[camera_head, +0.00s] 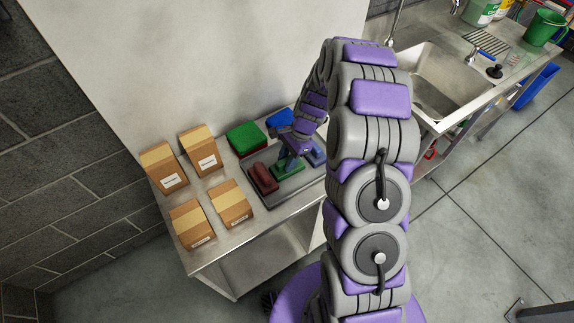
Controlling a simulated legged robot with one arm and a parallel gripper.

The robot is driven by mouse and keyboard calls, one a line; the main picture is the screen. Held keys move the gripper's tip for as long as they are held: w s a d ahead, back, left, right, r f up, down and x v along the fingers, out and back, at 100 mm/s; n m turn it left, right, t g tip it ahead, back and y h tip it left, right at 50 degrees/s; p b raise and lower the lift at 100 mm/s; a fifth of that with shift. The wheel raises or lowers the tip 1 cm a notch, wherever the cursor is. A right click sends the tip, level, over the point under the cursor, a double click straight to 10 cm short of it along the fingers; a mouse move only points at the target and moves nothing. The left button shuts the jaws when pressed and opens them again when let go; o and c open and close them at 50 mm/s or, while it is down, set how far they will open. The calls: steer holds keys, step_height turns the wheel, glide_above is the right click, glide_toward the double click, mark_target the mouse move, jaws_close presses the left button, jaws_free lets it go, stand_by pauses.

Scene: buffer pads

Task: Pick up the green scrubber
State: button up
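A green scrubber (288,170) lies on a dark grey tray (292,190) on the metal table, between a dark red scrubber (264,178) on its left and a bluish one (318,154) on its right. My gripper (289,160) points down at the green scrubber, right over it and seemingly at its top. The gripper covers part of the scrubber. The fingers are too small and too hidden to tell whether they are open or shut, or touch it.
Behind the tray lie a green pad on a red one (245,137) and a blue pad (281,118). Several cardboard boxes (199,150) stand at the left. A wall (170,70) rises behind. A sink (437,80) is at the right. My arm hides the table's right part.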

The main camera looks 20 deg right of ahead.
mark_target(284, 161)
jaws_close()
steer(key=shift+r+p, duration=0.45)
steer(key=shift+r, duration=1.1)
steer(key=shift+s+r, duration=0.15)
steer(key=shift+r, duration=0.2)
steer(key=s+d+r+p, duration=0.1)
steer(key=s+p, duration=0.1)
steer(key=s, duration=1.3)
steer(key=shift+s, duration=0.35)
steer(key=shift+r, duration=0.1)
